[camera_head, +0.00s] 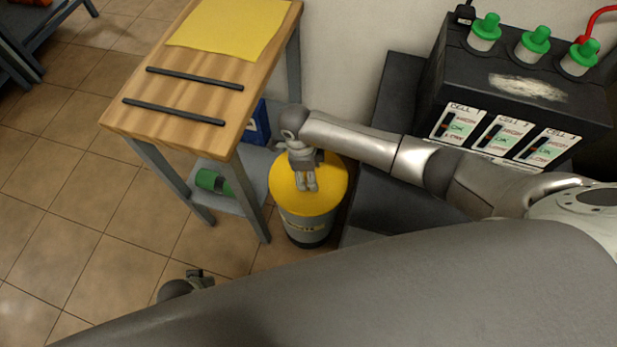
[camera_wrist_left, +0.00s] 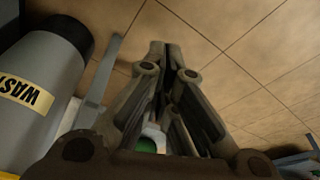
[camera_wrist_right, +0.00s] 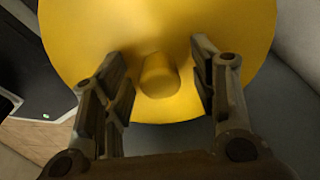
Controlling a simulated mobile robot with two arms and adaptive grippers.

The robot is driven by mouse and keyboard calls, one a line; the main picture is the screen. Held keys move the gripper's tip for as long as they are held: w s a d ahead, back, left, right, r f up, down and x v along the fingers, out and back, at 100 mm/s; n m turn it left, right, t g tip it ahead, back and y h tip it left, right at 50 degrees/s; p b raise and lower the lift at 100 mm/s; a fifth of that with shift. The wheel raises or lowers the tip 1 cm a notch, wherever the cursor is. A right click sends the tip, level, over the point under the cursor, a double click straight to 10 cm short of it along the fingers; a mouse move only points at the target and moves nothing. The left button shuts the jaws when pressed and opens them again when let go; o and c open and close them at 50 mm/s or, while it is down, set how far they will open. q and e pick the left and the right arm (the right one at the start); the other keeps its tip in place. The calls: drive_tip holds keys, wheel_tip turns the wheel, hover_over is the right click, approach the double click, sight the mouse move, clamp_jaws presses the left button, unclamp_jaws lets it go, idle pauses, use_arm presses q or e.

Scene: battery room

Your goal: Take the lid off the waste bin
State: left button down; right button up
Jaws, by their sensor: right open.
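The waste bin (camera_head: 308,228) is a grey cylinder with a yellow label, standing on the floor beside the wooden table. Its round yellow lid (camera_head: 334,178) is on top. My right gripper (camera_head: 307,186) is over the lid, pointing down. In the right wrist view its open fingers (camera_wrist_right: 160,58) lie either side of the lid's yellow knob (camera_wrist_right: 160,76), with a gap on each side. My left gripper (camera_head: 203,278) is low at the left, away from the lid. In the left wrist view its fingers (camera_wrist_left: 166,52) are together and empty, with the bin (camera_wrist_left: 38,85) to their left.
A wooden table (camera_head: 215,75) with two dark bars and a yellow sheet stands left of the bin. A green cylinder (camera_head: 207,181) lies on its lower shelf. A black battery (camera_head: 525,85) with green caps is at right. Tiled floor (camera_head: 90,210) at left is clear.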

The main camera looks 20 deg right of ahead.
drive_tip(key=c, duration=1.2)
